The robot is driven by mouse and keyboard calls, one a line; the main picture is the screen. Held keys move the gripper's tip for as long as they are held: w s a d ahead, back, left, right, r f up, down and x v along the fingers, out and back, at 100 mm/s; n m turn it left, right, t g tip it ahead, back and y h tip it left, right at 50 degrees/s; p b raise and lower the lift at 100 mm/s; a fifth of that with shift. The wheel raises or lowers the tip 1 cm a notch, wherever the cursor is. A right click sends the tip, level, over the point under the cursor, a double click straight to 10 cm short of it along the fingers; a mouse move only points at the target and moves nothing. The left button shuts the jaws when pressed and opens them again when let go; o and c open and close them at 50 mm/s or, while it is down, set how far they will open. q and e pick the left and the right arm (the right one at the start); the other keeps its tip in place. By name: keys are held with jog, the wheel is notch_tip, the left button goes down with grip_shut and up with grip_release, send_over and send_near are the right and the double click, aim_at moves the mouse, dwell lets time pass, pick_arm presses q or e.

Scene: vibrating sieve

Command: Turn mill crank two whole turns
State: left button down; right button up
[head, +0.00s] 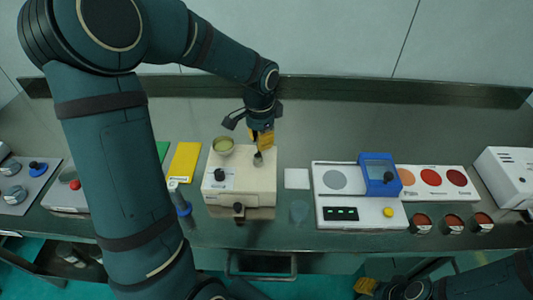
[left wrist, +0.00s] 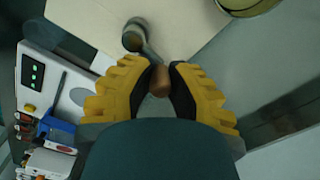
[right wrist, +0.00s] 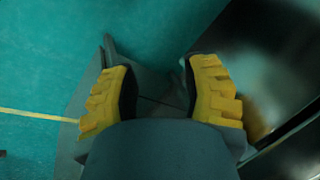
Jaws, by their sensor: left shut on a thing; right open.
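The mill (head: 258,183) is a cream box in the middle of the bench, with a round greenish bowl (head: 223,146) at its back left. Its metal crank (left wrist: 142,38) is on the top at the back right. My left gripper (head: 261,138) reaches down from behind and is shut on the crank's brown knob (left wrist: 159,80); the knob shows between the yellow fingers in the left wrist view. The fingers partly hide the crank in the head view. My right gripper (right wrist: 162,88) is open and empty, low near the bench's front edge, with the teal floor below.
Right of the mill are a white pad (head: 297,178), a white device (head: 357,213) with a blue box (head: 380,175), and a card of red discs (head: 452,180). A yellow card (head: 184,163) lies left. My left forearm crosses above the left bench. The bench's back strip is clear.

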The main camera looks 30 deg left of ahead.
pick_arm(q)
jog(key=shift+s+f, duration=0.1)
jog(key=shift+d, duration=0.9)
jog(key=shift+d, duration=0.1)
jog(key=shift+d, duration=0.2)
jog(key=shift+s+d, duration=0.2)
jog(key=shift+d, duration=0.3)
